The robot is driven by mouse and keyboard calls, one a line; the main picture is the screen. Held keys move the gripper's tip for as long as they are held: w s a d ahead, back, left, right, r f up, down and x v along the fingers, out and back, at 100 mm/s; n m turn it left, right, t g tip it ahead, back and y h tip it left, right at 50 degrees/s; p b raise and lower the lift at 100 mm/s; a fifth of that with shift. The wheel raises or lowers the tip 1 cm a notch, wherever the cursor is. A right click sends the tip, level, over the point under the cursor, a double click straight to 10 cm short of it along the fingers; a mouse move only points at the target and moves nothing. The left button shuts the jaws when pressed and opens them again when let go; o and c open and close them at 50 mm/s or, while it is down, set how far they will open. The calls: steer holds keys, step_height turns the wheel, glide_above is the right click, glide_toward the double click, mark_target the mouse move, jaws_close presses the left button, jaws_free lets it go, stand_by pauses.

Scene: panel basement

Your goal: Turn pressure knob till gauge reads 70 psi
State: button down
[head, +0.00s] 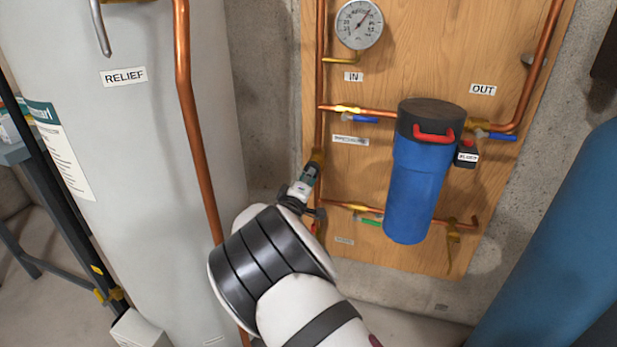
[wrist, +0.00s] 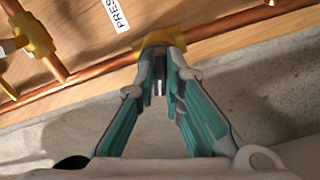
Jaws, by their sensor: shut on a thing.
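The round gauge (head: 359,24) is at the top of the wooden panel. Its needle points up and to the right; its figures are too small to read surely. A brass valve body (head: 318,157) sits on the left vertical copper pipe, and it also shows in the wrist view (wrist: 160,40). My gripper (head: 311,172) is at this brass body, its teal-padded fingers reaching to it. In the wrist view the fingertips (wrist: 161,84) are closed around a small grey knob stem in front of the brass. The fingers hide most of the knob.
A blue filter housing (head: 418,175) with a red handle stands right of my gripper. A grey tank (head: 120,180) and a copper pipe (head: 190,120) are close on the left. A large blue tank (head: 555,250) is at the right.

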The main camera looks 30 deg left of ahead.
stand_by(0.3)
steer(key=c, duration=1.7)
jaws_free()
steer(key=v, duration=1.2)
